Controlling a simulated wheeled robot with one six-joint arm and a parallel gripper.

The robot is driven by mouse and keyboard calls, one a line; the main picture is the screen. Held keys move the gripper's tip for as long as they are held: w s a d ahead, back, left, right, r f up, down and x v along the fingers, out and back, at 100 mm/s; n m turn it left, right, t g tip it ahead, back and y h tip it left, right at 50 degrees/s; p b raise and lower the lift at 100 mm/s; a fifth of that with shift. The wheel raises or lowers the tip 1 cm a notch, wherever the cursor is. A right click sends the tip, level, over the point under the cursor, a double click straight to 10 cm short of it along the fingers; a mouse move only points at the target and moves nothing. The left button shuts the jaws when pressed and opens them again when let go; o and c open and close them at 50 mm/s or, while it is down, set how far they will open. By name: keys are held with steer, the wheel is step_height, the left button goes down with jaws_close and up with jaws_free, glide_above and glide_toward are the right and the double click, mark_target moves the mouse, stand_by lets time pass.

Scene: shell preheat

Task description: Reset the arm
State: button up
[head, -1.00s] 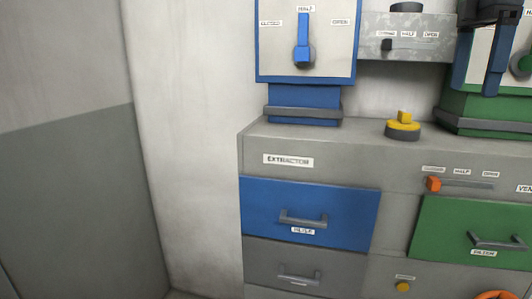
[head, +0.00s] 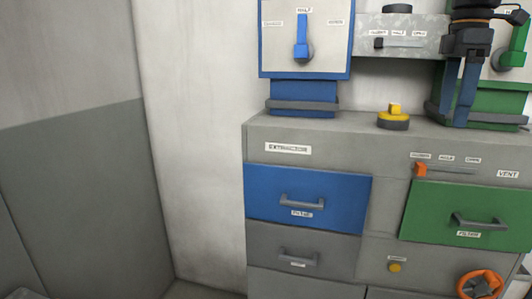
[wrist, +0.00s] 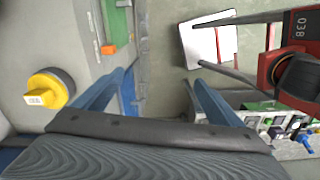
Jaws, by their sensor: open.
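My gripper (head: 458,122) hangs with its blue fingers pointing down at the right of the head view, in front of the green unit (head: 495,100) on the cabinet top. In the wrist view my gripper (wrist: 163,72) has its two blue fingers spread wide, with nothing between them. It is open and empty.
A grey cabinet (head: 375,150) has a blue drawer (head: 270,190) and a green drawer (head: 430,205), both shut. A yellow knob (head: 393,116) sits on top, left of my gripper. A blue lever (head: 302,38) points up at HALF. Bare wall lies left.

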steer(key=s+a+f+m+b, duration=0.1)
steer(key=a+f+m+b, duration=0.3)
steer(key=f, duration=0.7)
steer(key=s+a+f+m+p, duration=0.1)
steer(key=a+f+m, duration=0.1)
steer(key=a+f, duration=0.65)
steer(key=s+a+f+m+b, duration=0.1)
steer(key=a+f+m+b, duration=0.15)
steer(key=f, duration=1.15)
steer(key=s+a+f+m+t, duration=0.1)
steer(key=s+a+f+m, duration=0.3)
steer(key=s+f, duration=0.3)
step_height(320, 180, down, 2)
steer(key=shift+s+a+f+m+b, duration=0.15)
steer(key=shift+a+m+b, duration=0.2)
steer(key=shift+a+b, duration=0.05)
